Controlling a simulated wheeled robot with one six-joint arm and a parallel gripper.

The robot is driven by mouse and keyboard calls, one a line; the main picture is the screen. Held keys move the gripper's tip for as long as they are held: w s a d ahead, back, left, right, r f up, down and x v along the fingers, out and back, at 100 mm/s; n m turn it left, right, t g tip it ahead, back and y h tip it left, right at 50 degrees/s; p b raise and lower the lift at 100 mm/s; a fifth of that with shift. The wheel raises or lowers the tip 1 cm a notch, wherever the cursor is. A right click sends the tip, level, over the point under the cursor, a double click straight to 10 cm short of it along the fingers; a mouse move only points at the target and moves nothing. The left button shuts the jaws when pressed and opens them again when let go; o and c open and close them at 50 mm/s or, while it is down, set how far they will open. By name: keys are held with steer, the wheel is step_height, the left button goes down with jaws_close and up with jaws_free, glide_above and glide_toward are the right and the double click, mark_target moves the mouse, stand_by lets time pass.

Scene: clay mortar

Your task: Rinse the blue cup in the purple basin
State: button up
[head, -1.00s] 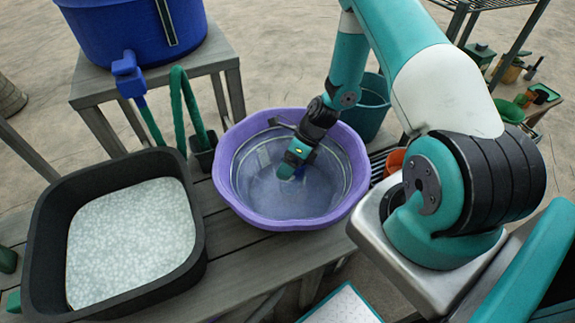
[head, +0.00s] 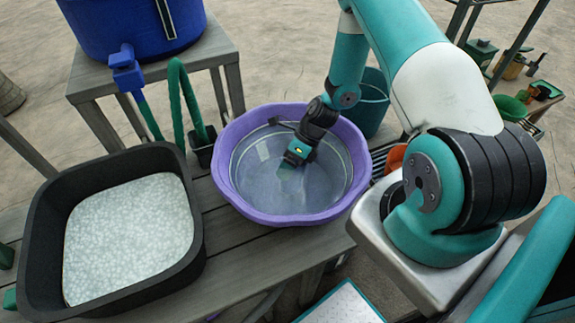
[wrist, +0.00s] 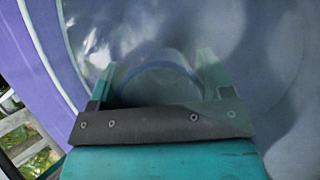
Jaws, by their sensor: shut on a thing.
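The purple basin (head: 230,185) stands on the grey slatted bench and holds clear water. My gripper (head: 291,170) reaches down into it, with its lower end looking pale and blurred through the water. In the wrist view my gripper (wrist: 158,80) has its two fingers on either side of a round rim, that of the blue cup (wrist: 160,70), which looks pale grey-blue there. The cup is between the fingers, seen dimly in the water. Its lower part is hidden, and I cannot make it out in the head view.
A black tub (head: 190,235) with pale speckled contents stands left of the basin. A blue tank (head: 95,25) with a tap sits on a raised stand behind. A teal bucket (head: 368,105) stands behind the basin at right.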

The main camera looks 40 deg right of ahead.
steer(key=shift+r, duration=0.2)
stand_by(0.3)
steer(key=shift+w+a+p, duration=0.15)
steer(key=shift+a+p, duration=0.2)
steer(key=shift+a, duration=0.25)
steer(key=shift+s+d, duration=0.25)
steer(key=shift+d, duration=1)
steer(key=shift+w+a, duration=0.25)
steer(key=shift+a, duration=1)
steer(key=shift+s+d+p, duration=0.15)
steer(key=shift+d+p, duration=0.15)
steer(key=shift+d, duration=0.35)
step_height(320, 180, up, 20)
steer(key=p, duration=1.6)
steer(key=shift+f, duration=0.15)
